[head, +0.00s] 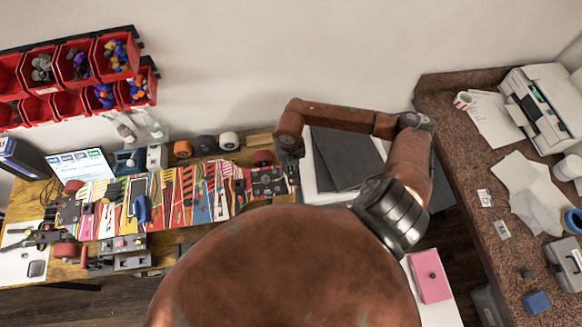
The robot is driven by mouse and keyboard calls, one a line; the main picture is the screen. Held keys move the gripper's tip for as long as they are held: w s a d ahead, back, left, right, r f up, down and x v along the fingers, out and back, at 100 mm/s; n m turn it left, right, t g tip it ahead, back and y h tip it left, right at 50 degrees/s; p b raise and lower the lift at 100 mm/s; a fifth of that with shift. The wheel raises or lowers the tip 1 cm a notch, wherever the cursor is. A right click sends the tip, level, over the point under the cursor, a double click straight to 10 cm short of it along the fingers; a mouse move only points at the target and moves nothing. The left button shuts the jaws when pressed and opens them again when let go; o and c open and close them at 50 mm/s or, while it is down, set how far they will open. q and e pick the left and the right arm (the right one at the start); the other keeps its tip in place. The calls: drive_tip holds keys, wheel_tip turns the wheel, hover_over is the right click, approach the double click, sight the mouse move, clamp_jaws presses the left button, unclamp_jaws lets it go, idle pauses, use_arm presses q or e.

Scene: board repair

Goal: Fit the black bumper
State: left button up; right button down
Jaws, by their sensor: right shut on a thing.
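The skateboard (200,190) lies on the workbench with its striped, colourful underside up. A dark truck base (268,182) and a dark red wheel (262,158) are at its right end. A second truck (70,210) is at its left end. My right gripper (293,176) points down beside the board's right end. It is shut on a small dark thing, mostly hidden, and I cannot tell whether this is the black bumper. I cannot single out the bumper elsewhere. My left gripper is not in view.
Red bins (70,75) hang on the wall at the left. A dark panel (345,158) lies beneath my right forearm. A brown counter (470,180) with a printer (545,105) is at the right.

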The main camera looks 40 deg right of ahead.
drive_tip(key=shift+f, duration=0.1)
drive_tip(key=shift+f+b, duration=0.5)
idle(1.2)
drive_tip(key=shift+b, duration=0.3)
drive_tip(key=shift+f+b, duration=0.6)
drive_tip(key=shift+f, duration=0.2)
idle(0.8)
